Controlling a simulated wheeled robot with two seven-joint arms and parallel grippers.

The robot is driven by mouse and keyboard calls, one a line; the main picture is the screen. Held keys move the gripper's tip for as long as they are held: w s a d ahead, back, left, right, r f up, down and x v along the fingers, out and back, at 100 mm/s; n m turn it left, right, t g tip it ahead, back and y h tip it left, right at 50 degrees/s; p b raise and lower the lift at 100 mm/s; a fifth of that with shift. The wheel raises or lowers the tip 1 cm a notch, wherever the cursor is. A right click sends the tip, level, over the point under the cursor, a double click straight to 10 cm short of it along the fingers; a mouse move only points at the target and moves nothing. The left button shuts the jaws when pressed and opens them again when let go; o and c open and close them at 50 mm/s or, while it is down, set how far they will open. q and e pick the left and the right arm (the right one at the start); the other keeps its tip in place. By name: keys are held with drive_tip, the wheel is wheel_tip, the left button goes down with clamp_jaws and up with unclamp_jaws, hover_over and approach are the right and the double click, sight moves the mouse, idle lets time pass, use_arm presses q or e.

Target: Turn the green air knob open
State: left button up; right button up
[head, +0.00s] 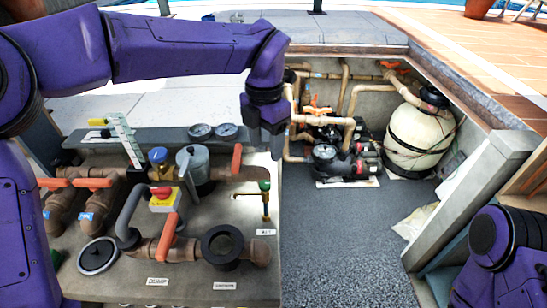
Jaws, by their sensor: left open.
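The green air knob (264,185) sits on top of a small brass tap at the right end of the pipework panel. A white label (266,232) is below it. My left gripper (272,148) points down above and slightly right of the knob, apart from it. It is open and holds nothing that I can see. My right arm shows only in part at the lower right, and its gripper is out of view.
The panel (200,292) carries brown pipes with orange handles (237,160), a blue knob (158,155), a grey valve and a red button on a yellow box (162,198). Behind right are a cream tank (420,135) and pumps. The dark floor (335,240) is clear.

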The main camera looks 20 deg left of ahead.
use_arm(q)
drive_tip(key=p, duration=0.2)
hover_over(264, 184)
drive_tip(key=s, duration=0.1)
wheel_tip(264, 184, down, 6)
drive_tip(key=shift+r, duration=0.1)
drive_tip(key=f, duration=0.1)
drive_tip(key=w+f, duration=0.1)
drive_tip(key=f, duration=0.1)
drive_tip(key=w+f, duration=0.1)
drive_tip(key=shift+w+f, duration=0.1)
drive_tip(key=shift+f, duration=0.15)
drive_tip(key=shift+s+r, duration=0.25)
drive_tip(key=shift+s, duration=0.35)
drive_tip(key=c, duration=0.5)
clamp_jaws()
use_arm(e)
drive_tip(key=shift+s+r, duration=0.3)
drive_tip(key=shift+r, duration=0.3)
drive_tip(key=shift+s+r, duration=0.25)
drive_tip(key=shift+r, duration=0.3)
